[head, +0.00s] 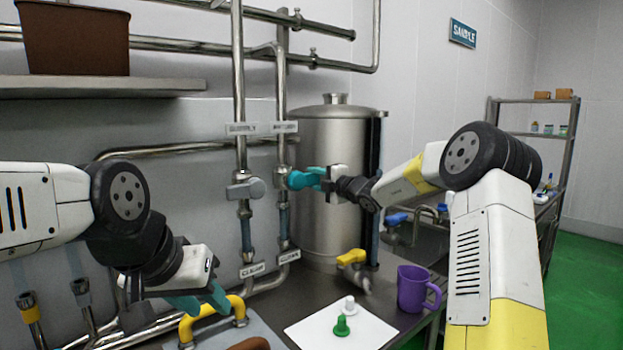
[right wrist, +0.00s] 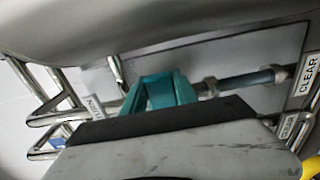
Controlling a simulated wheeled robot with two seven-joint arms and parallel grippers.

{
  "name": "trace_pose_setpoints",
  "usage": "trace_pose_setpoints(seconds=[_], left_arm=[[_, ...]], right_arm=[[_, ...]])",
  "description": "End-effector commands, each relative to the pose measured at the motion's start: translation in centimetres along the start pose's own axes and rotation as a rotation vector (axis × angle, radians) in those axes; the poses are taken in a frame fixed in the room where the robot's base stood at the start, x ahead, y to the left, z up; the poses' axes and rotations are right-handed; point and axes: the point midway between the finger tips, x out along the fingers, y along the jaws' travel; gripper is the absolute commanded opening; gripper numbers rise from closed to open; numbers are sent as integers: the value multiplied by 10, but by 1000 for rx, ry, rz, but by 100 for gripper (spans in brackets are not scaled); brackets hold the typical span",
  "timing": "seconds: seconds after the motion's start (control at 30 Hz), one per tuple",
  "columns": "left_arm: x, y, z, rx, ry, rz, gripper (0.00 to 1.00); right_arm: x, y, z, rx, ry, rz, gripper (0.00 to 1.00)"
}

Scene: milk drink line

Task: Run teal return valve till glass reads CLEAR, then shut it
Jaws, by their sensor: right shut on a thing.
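The return valve (head: 281,177) sits on the right of two steel pipes, under a RETURN label (head: 286,127). My right gripper (head: 302,179) is shut at this valve, its teal fingers covering the handle. The fingers also show in the right wrist view (right wrist: 160,92). The return sight glass (head: 283,220) is below the valve and looks bluish. In the right wrist view, the glass (right wrist: 250,82) lies beside the fingers, and the nearby tags read CLEAR (right wrist: 308,75).
The supply valve (head: 245,188) with a grey handle is just left of the return valve. A steel tank (head: 325,220) stands behind.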

Motion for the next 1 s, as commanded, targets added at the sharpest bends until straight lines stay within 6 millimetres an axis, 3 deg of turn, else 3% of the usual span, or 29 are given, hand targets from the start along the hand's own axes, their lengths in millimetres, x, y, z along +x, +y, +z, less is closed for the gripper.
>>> trace_pose_setpoints(seconds=[0.4, 0.43, 0.5, 0.53, 0.83, 1.0], left_arm=[[0, 0, 0, 0, 0, 0, 36], [0, 0, 0, 0, 0, 0, 36], [0, 0, 0, 0, 0, 0, 36], [0, 0, 0, 0, 0, 0, 36], [0, 0, 0, 0, 0, 0, 36], [0, 0, 0, 0, 0, 0, 36]], right_arm=[[0, -4, 1, 18, -2, -5, 0], [0, -4, 1, 18, -2, -5, 41], [0, -4, 1, 17, -2, -4, 54], [0, -4, 1, 16, -2, -4, 56], [-1, -2, 0, 13, -1, -2, 56], [-19, -1, 1, 12, -3, -2, 56]])
